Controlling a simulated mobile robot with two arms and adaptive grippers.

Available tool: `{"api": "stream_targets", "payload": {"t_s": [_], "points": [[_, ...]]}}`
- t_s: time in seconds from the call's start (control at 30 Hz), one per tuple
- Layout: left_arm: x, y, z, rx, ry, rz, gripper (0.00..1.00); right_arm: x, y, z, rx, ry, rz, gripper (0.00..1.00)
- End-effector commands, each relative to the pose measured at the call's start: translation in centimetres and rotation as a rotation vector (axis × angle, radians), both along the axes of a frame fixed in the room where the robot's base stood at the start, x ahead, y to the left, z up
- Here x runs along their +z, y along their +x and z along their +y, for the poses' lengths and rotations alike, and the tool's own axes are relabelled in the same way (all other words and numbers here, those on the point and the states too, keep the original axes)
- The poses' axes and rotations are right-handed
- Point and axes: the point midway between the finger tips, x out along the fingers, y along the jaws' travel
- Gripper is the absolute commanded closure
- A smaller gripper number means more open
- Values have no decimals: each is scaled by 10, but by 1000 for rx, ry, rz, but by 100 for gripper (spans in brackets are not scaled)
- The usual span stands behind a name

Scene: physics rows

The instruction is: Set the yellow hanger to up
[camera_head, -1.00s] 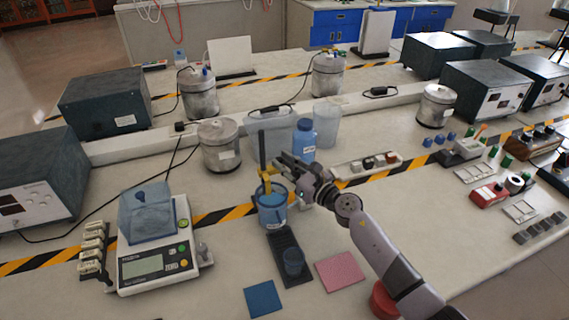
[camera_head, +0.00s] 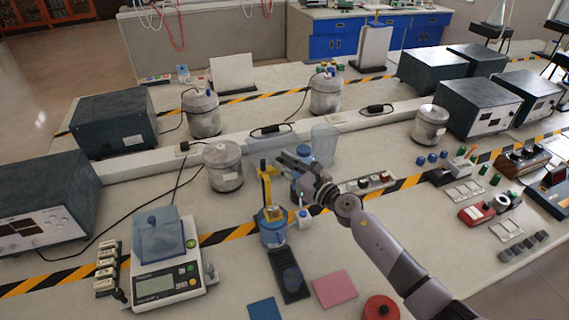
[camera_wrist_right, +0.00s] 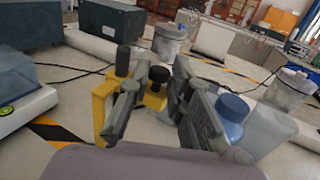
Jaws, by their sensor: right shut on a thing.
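The yellow hanger (camera_head: 266,186) shows in the head view as an upright yellow part with a dark post, above the blue beaker (camera_head: 273,233). In the right wrist view the yellow hanger (camera_wrist_right: 100,104) stands at left, with a black post. Its yellow arm reaches in between my fingers, near a black knob (camera_wrist_right: 158,75). My right gripper (camera_head: 284,158) is shut on the hanger; its fingers hide part of it in the wrist view (camera_wrist_right: 160,85). My left gripper is not in view.
A blue-capped bottle (camera_wrist_right: 232,112) and a clear container (camera_head: 324,146) stand close to my right gripper. A metal canister (camera_head: 223,167) is behind to the left, and a scale (camera_head: 168,282) is at front left. Coloured pads (camera_head: 334,289) lie in front.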

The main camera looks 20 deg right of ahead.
Motion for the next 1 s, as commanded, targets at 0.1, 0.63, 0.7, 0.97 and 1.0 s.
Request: {"api": "stream_targets", "payload": {"t_s": [0.1, 0.63, 0.7, 0.97, 1.0], "points": [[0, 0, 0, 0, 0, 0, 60, 9, 2, -2, -6, 5, -15, 79], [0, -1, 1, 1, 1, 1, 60, 3, 1, -1, -3, 2, -6, 62], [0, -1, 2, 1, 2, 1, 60, 2, -2, -2, -3, 1, -5, 62], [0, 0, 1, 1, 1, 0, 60, 1, -40, -20, -3, 0, -2, 62], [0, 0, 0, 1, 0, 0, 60, 0, -48, -23, -2, 0, -2, 62]]}}
